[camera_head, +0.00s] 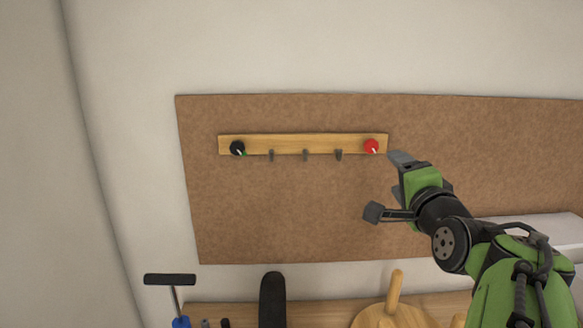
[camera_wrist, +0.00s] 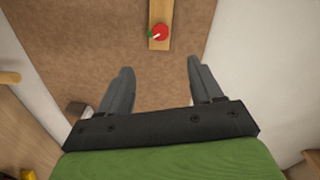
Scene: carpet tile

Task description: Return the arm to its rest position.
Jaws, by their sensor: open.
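My gripper (camera_wrist: 157,80) is open in the wrist view, with its two grey fingers apart and nothing between them. In the head view my green and black arm comes in from the lower right. There my gripper (camera_head: 403,160) is just right of the wooden rail's right end, near the red knob (camera_head: 371,146). In the wrist view the red knob (camera_wrist: 160,32) lies beyond the fingertips, apart from them. In the head view I cannot tell how far the gripper stands from the board.
A brown board (camera_head: 290,215) on the wall carries the wooden rail (camera_head: 305,138), with a black knob (camera_head: 237,148) and small hooks. Below stand a black-handled tool (camera_head: 170,279), a dark curved object (camera_head: 272,300) and a round wooden piece with a peg (camera_head: 394,293). A white surface (camera_head: 545,228) is at right.

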